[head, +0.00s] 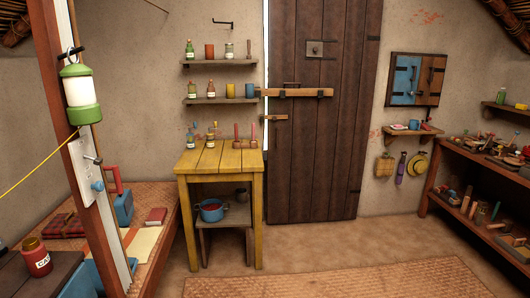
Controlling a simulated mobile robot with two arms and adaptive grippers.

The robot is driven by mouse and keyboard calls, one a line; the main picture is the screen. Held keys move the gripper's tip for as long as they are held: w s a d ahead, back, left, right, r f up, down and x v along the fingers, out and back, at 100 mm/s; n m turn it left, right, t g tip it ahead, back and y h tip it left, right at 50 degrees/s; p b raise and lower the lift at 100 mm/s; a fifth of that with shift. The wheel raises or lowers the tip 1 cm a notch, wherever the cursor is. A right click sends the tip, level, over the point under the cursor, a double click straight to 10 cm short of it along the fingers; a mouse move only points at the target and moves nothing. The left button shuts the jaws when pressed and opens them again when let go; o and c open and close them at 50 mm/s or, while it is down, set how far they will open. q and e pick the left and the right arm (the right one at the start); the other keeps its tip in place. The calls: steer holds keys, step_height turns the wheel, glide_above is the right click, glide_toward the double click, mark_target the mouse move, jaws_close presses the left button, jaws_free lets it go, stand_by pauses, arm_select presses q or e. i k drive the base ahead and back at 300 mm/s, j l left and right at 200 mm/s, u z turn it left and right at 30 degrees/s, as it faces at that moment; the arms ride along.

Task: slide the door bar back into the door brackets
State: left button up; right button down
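The door bar (305,92) is a light-brown wooden bar lying level across the left part of the dark plank door (310,150). Its left end reaches the door's left edge, near the wall shelf. Dark door brackets (283,93) appear to sit around the bar, but they are too small to tell how it is seated. A small wooden piece (275,117) juts at the door's left edge below the bar. A bright strip (265,40) shows along that edge. Neither of my grippers is in view.
A yellow table (220,160) with bottles and red candles stands left of the door. Shelves (220,100) hang above it. A cluttered shelf unit (480,185) is at right. Floor before the door is clear except a mat (340,280).

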mark_target(298, 92)
steer(key=i+l, duration=0.15)
steer(key=i, duration=0.3)
steer(key=i+l, duration=0.1)
steer(key=i, duration=0.4)
steer(key=i+l, duration=0.15)
steer(key=i, duration=0.3)
steer(key=i+l, duration=0.15)
steer(key=i, duration=0.3)
